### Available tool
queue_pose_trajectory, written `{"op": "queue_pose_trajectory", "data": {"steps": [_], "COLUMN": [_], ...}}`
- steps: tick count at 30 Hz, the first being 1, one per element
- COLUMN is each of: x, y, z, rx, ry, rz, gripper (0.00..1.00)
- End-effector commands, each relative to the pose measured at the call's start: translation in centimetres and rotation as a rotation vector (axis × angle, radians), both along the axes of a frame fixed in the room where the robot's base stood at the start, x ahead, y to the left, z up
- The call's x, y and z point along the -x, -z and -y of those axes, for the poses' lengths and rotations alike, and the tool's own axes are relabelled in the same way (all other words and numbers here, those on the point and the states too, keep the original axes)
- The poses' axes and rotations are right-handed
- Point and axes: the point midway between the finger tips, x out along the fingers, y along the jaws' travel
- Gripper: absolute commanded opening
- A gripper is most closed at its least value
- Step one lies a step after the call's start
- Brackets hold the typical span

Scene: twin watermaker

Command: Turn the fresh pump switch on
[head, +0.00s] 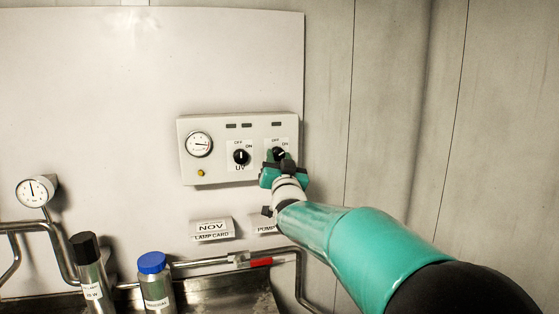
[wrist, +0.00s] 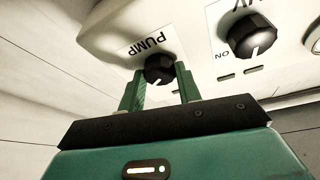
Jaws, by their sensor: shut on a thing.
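The pump switch (head: 278,153) is a black rotary knob at the right end of a white control box (head: 218,176) on the wall. In the wrist view the knob (wrist: 158,69) sits under an upside-down PUMP label, with a pale pointer line on its face. My gripper (head: 280,160) is at this knob, its two green fingers (wrist: 160,84) on either side, shut on it. In the head view my gripper hides most of the knob and its label, with OFF and ON marks showing above. I cannot tell clearly which mark the pointer faces.
A UV knob (head: 241,157) sits just left of the pump knob, near a round gauge (head: 199,144). Below are card holders (head: 212,228), a pipe with a red-handled valve (head: 262,262), a blue-capped bottle (head: 153,280) and a black-capped cylinder (head: 90,270). The wall at right is bare.

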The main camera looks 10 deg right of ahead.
Motion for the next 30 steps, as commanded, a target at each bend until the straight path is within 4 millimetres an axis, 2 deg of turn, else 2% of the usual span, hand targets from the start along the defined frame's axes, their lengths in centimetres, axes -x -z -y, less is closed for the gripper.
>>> {"op": "queue_pose_trajectory", "data": {"steps": [16,17,19,20,30], "x": [-0.01,-0.01,0.00,-0.01,0.33], "y": [0.11,0.11,0.09,0.07,0.09], "z": [-0.01,-0.01,0.00,-0.01,-0.05], "rx": [-0.028,-0.028,-0.028,-0.028,-0.027], "ry": [0.000,0.000,0.000,0.000,0.000], "rz": [-0.003,-0.003,-0.003,-0.003,-0.001], "gripper": [0.11,0.40,0.53,0.56,0.56]}}
